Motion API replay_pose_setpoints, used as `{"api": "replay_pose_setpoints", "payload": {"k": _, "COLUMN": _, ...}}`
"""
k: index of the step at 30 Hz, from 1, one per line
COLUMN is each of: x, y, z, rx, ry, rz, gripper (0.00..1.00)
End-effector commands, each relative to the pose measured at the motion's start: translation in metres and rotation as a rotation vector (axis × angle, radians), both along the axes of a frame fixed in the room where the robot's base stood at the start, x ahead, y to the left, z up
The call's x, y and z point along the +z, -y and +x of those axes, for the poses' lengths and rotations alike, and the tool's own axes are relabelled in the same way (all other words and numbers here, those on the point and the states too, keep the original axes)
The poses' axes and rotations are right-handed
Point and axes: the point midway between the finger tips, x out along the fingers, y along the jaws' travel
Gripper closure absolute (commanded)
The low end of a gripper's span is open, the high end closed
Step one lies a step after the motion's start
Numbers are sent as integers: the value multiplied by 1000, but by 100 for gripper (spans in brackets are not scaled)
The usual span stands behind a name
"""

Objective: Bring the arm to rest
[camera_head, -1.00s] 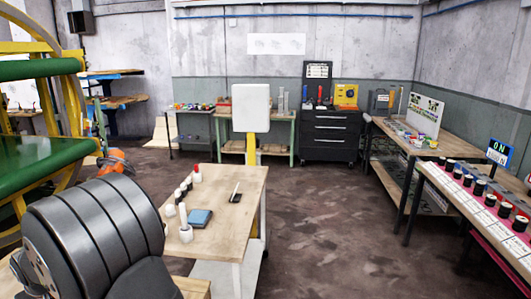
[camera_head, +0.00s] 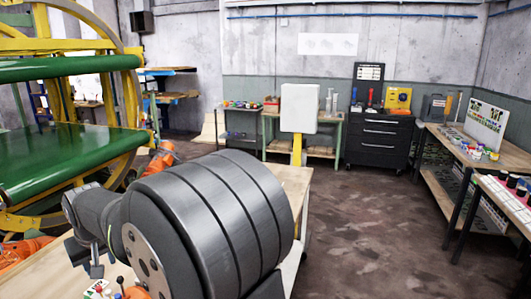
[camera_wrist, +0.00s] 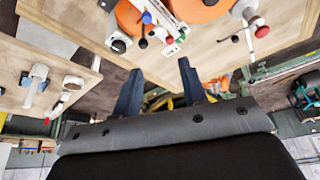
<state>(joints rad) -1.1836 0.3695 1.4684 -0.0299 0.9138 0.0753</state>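My gripper (camera_head: 92,266) shows small at the lower left of the head view, at the end of my dark grey arm, hanging above a wooden tabletop (camera_head: 62,278). In the wrist view, the two dark fingers of my gripper (camera_wrist: 158,68) stand well apart with nothing between them. The wrist view looks turned over, with wooden tabletops along its upper part. My large ribbed arm link fills the lower middle of the head view and hides most of the wooden table (camera_head: 296,182) behind it.
A yellow-framed machine with green belts (camera_head: 75,160) stands at the left. Orange parts and small knobbed levers (camera_wrist: 144,30) sit on the tabletop near my gripper. A black drawer cabinet (camera_head: 380,143) and side benches (camera_head: 508,157) line the far walls. The floor at right is clear.

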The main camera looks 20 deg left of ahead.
Motion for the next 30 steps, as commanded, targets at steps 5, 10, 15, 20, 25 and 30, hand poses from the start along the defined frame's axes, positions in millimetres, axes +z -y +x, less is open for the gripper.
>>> {"api": "replay_pose_setpoints", "payload": {"k": 5, "x": -34, "y": -13, "z": 6, "rx": 0, "ry": 0, "rz": -1, "gripper": 61}}
{"api": "replay_pose_setpoints", "payload": {"k": 10, "x": -66, "y": -24, "z": 12, "rx": 0, "ry": -1, "rz": -2, "gripper": 61}}
{"api": "replay_pose_setpoints", "payload": {"k": 15, "x": -96, "y": -35, "z": 17, "rx": 0, "ry": -1, "rz": -2, "gripper": 61}}
{"api": "replay_pose_setpoints", "payload": {"k": 20, "x": -123, "y": -45, "z": 22, "rx": 0, "ry": -1, "rz": -2, "gripper": 61}}
{"api": "replay_pose_setpoints", "payload": {"k": 25, "x": -155, "y": -47, "z": 23, "rx": 0, "ry": -1, "rz": -2, "gripper": 61}}
{"api": "replay_pose_setpoints", "payload": {"k": 30, "x": -125, "y": -38, "z": 19, "rx": 0, "ry": 3, "rz": 6, "gripper": 61}}
